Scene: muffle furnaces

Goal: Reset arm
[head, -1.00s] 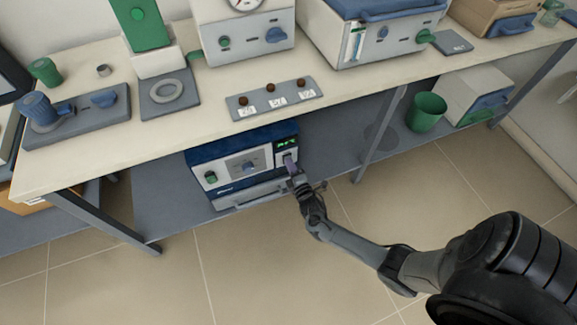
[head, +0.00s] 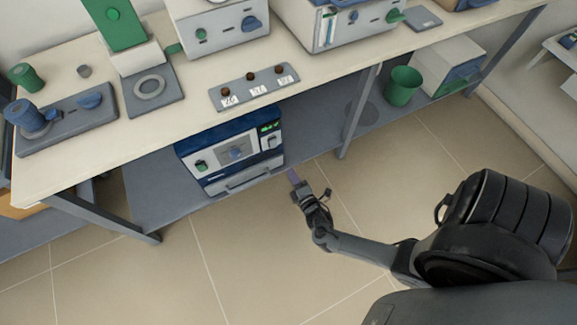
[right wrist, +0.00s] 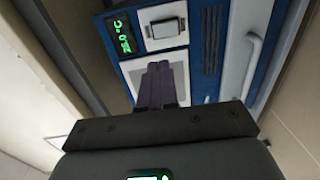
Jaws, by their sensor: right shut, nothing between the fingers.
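My right gripper (head: 293,177) is in front of the blue-and-white muffle furnace (head: 231,152) on the lower shelf, apart from it. In the right wrist view, the dark purple fingers (right wrist: 158,84) are together with nothing between them. The furnace front shows there (right wrist: 165,58), with a lit green display (right wrist: 121,36), a grey switch (right wrist: 163,28) and a light door handle (right wrist: 252,62). My left gripper is not in view.
The bench top (head: 180,120) overhangs the furnace. A dark crucible strip (head: 254,88) with several small brown pieces lies on it. A bench leg (head: 358,112) and a green bin (head: 403,86) are to the right. The floor (head: 250,250) in front is clear.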

